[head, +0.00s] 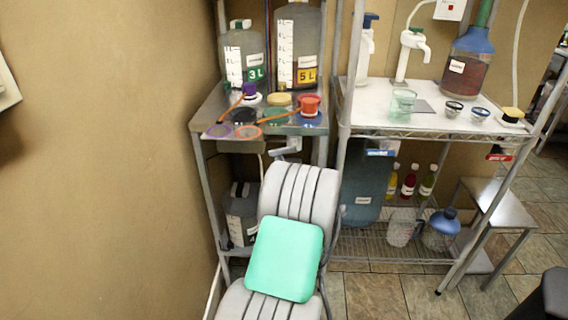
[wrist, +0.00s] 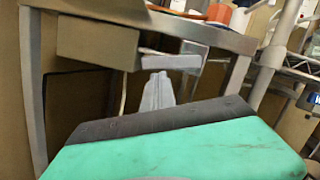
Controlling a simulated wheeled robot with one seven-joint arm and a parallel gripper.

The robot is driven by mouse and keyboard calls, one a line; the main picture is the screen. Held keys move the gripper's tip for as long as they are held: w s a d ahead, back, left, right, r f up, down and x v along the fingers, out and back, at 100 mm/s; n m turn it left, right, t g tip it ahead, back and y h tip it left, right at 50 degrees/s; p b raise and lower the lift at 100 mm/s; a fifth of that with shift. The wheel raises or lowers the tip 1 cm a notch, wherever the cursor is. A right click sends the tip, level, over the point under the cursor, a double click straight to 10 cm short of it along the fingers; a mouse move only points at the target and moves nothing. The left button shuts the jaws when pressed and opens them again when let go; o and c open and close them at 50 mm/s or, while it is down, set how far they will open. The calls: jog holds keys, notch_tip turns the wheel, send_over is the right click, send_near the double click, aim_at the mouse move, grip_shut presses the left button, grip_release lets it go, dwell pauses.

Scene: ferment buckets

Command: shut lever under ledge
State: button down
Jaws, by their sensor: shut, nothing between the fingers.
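A pale grey lever (head: 284,151) is under the front ledge of the left metal stand (head: 203,150) in the head view. In the wrist view the lever (wrist: 172,62) looks like a flat, roughly level bar below the ledge, beside a beige box. My gripper (wrist: 159,82) is shut and empty, with its grey fingers pointing at the lever from just below. I cannot tell whether the fingertips touch it. My mint green and dark hand covers the lower part of the wrist view. In the head view my arm hides most of my fingers.
The stand's top holds two large labelled jugs (head: 297,45), a red cup (head: 310,105) and several lids near its edge. A wire shelf unit (head: 350,135) stands close on the right with cups and bottles. A wall is at left; tiled floor (head: 375,295) is open at lower right.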

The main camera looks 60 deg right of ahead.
jog(key=shift+w+r, duration=0.1)
notch_tip(320, 180, down, 5)
jog(key=b, duration=0.5)
jog(key=r+b+v, duration=0.1)
jog(key=b+v, duration=0.2)
jog(key=v, duration=0.7)
